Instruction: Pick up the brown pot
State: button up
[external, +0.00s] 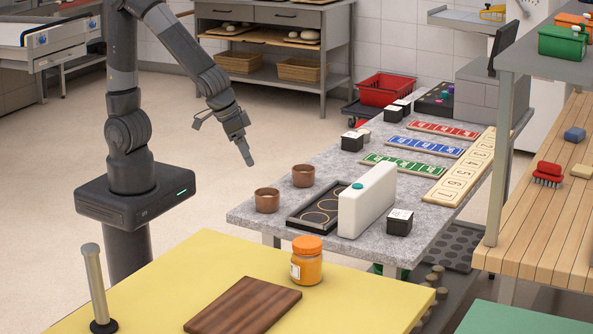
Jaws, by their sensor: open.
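Two small brown pots stand upright at the left edge of the grey speckled table (265,226). The nearer brown pot (267,201) is close to the front left corner. The other brown pot (303,176) is a little behind it and to the right. My gripper (248,160) points downward in the air, up and left of both pots in the picture, and touches neither. It is open and holds nothing. The gap between its fingers is hard to make out from this side.
Beside the pots lies a black tray (299,216) with ring marks, and a white upright block (367,202) stands by it. Black cubes and coloured card strips lie farther back. A yellow table (180,266) with an orange-lidded jar (307,262) is in front.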

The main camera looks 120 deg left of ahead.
aim_at(267, 192)
jog(key=shift+n, duration=0.5)
jog(key=shift+w+d+x, duration=0.1)
jog(key=shift+w+x, duration=0.05)
jog(key=shift+x, duration=3.4)
jog(key=shift+w+d+x, duration=0.1)
jog(key=shift+w+x, duration=0.1)
jog(key=shift+x, duration=3.35)
jog(key=shift+c, duration=0.3)
jog(key=c, duration=1.1)
jog(key=shift+r, duration=0.1)
